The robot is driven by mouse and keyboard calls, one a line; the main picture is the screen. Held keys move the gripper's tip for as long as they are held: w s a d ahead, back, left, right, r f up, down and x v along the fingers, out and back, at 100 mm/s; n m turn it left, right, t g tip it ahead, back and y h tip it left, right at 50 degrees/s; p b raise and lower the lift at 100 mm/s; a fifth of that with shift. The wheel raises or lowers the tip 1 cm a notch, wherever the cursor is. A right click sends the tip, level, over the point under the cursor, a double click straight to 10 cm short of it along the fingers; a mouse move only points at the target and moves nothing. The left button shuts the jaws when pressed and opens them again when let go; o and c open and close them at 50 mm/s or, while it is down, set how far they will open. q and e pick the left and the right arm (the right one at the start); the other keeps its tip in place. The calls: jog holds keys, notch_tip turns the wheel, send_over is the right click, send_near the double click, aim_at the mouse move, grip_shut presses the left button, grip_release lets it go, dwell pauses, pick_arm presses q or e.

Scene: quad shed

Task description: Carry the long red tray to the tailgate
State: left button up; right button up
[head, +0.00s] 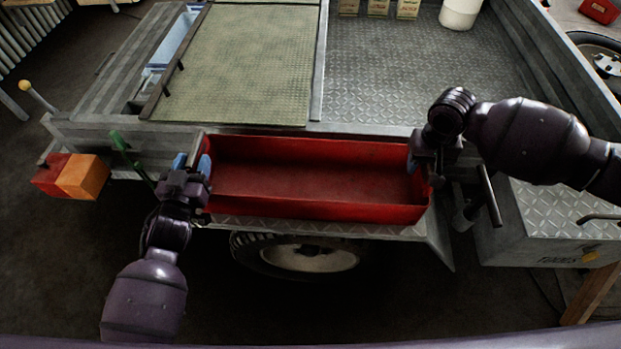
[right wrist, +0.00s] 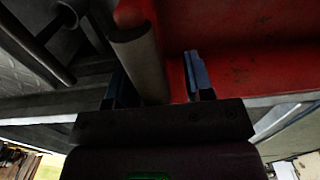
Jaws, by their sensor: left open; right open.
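The long red tray (head: 310,210) lies level and looks empty, its length running left to right over the tread-plate tailgate (head: 300,227). It appears to rest there. My left gripper (head: 193,163) is open at the tray's left end, its blue fingertips close to the end wall. My right gripper (head: 418,150) is open at the right end. In the right wrist view, the open fingers of this gripper (right wrist: 157,85) stand either side of a grey bar-like handle (right wrist: 138,60) beside the red tray wall (right wrist: 240,75). Contact at the left end cannot be told.
Behind the tray lies the trailer bed, with a greenish textured panel (head: 240,65) and bare tread plate (head: 400,70). Small bags (head: 378,8) and a white bucket (head: 459,13) stand at the back. A metal toolbox (head: 555,225) is at right; an orange-red lamp block (head: 75,176) at left.

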pick_arm(q)
grip_shut()
pick_arm(e)
grip_shut()
pick_arm(q)
jog(key=shift+r, duration=0.1)
pick_arm(e)
jog(key=shift+r, duration=0.1)
